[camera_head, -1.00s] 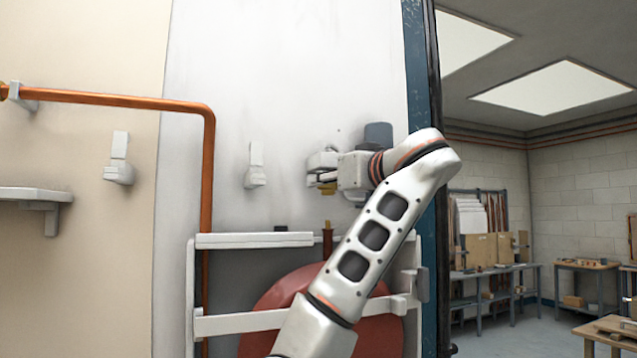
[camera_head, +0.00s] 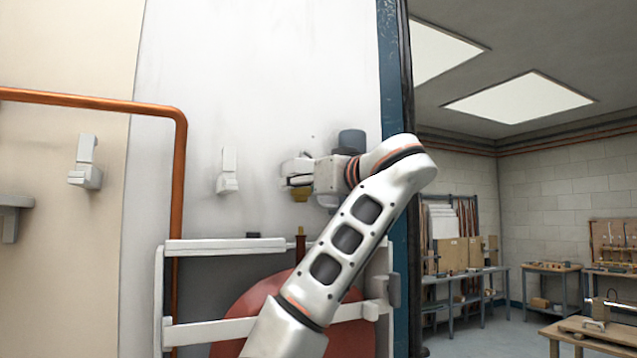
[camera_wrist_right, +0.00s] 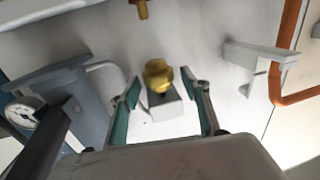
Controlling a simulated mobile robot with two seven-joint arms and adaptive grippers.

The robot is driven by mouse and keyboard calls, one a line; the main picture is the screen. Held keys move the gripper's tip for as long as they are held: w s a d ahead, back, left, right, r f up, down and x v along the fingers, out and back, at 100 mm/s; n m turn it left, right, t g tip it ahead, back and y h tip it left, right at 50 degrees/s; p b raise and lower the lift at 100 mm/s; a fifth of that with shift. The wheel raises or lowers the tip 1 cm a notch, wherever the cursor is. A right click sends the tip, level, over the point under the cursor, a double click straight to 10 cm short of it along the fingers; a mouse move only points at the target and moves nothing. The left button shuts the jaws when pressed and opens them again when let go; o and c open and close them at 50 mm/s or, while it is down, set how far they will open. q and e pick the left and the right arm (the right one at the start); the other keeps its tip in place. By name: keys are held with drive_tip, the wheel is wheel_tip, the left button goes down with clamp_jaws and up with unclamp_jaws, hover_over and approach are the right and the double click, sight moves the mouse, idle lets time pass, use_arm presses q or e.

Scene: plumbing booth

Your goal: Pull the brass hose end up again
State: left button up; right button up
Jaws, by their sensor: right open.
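My right gripper (camera_head: 297,181) points left in front of the white wall panel, above the hose reel frame. In the right wrist view its green-padded fingers (camera_wrist_right: 164,106) are open. A round brass piece (camera_wrist_right: 158,76) on a pale block shows in the gap, beyond or between the fingertips; I cannot tell if it touches them. In the head view this brass piece (camera_head: 300,195) shows just below the fingers. A second, slim brass-brown end (camera_head: 300,242) stands upright at the frame's top bar, and shows at the top of the wrist view (camera_wrist_right: 142,9). My left gripper is not in view.
The red reel drum (camera_head: 250,308) sits behind the white frame (camera_head: 215,246). A white wall hook (camera_head: 228,172) and a copper pipe (camera_head: 180,170) are to the left. A grey canister (camera_head: 351,143) is behind my wrist; a gauge (camera_wrist_right: 22,114) shows in the wrist view.

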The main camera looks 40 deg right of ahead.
drive_tip(key=s, duration=1.1)
drive_tip(key=shift+a, duration=0.45)
drive_tip(key=shift+s, duration=0.1)
